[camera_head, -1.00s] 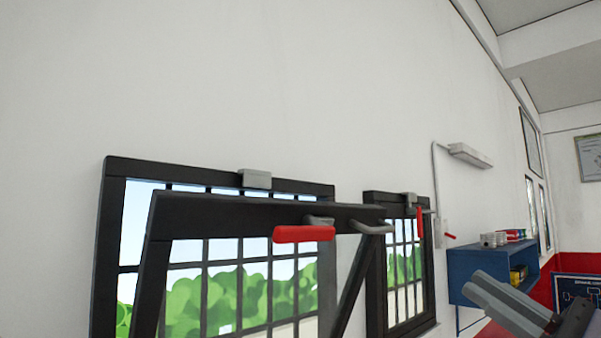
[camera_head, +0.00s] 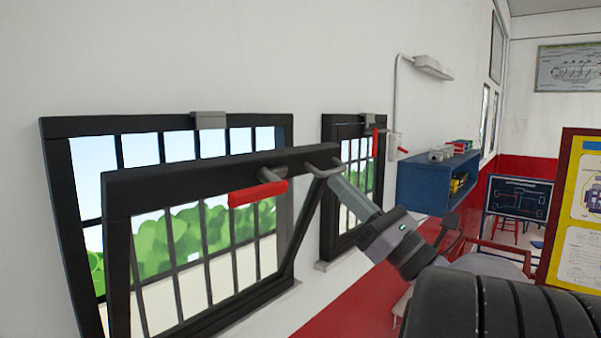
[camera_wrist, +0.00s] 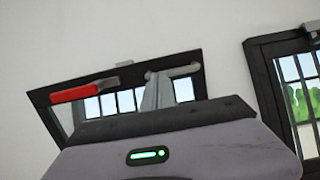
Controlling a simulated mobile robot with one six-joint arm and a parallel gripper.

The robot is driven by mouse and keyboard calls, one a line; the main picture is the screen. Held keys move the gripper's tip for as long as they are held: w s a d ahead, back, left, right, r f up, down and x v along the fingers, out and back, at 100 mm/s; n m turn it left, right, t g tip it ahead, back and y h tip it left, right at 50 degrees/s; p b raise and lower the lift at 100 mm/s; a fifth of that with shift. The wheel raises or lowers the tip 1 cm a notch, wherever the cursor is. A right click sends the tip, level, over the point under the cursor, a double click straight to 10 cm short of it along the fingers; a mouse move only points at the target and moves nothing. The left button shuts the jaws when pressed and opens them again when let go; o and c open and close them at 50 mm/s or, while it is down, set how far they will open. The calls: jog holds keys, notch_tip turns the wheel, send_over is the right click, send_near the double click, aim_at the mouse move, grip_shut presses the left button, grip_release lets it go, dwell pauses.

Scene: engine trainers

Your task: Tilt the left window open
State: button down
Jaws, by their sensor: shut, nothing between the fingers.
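The left window is a black frame (camera_head: 52,160) in the white wall. Its barred sash (camera_head: 200,170) is tilted inward, its top edge standing well out from the frame. A red handle (camera_head: 258,193) is on the sash's top bar, and it also shows in the wrist view (camera_wrist: 85,91). A grey pull handle (camera_head: 325,168) sits at the bar's right end. My gripper (camera_head: 335,182) is shut and empty, with its tips at or very close to the pull handle. In the wrist view the fingers (camera_wrist: 157,88) overlap the handle, so contact is unclear.
A grey catch (camera_head: 208,120) is on top of the left frame. A second, closed window (camera_head: 343,132) with a red handle stands to the right. A blue wall shelf (camera_head: 425,185) and a yellow-edged board (camera_head: 566,210) are farther right.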

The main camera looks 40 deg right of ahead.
jog(key=shift+w+r, duration=0.15)
jog(key=shift+r, duration=0.05)
jog(key=shift+w+a+r+p, duration=0.1)
jog(key=shift+w+r+p, duration=0.5)
jog(key=shift+p, duration=0.65)
jog(key=shift+w+g, duration=0.1)
jog(key=shift+g, duration=0.2)
jog(key=shift+f, duration=0.15)
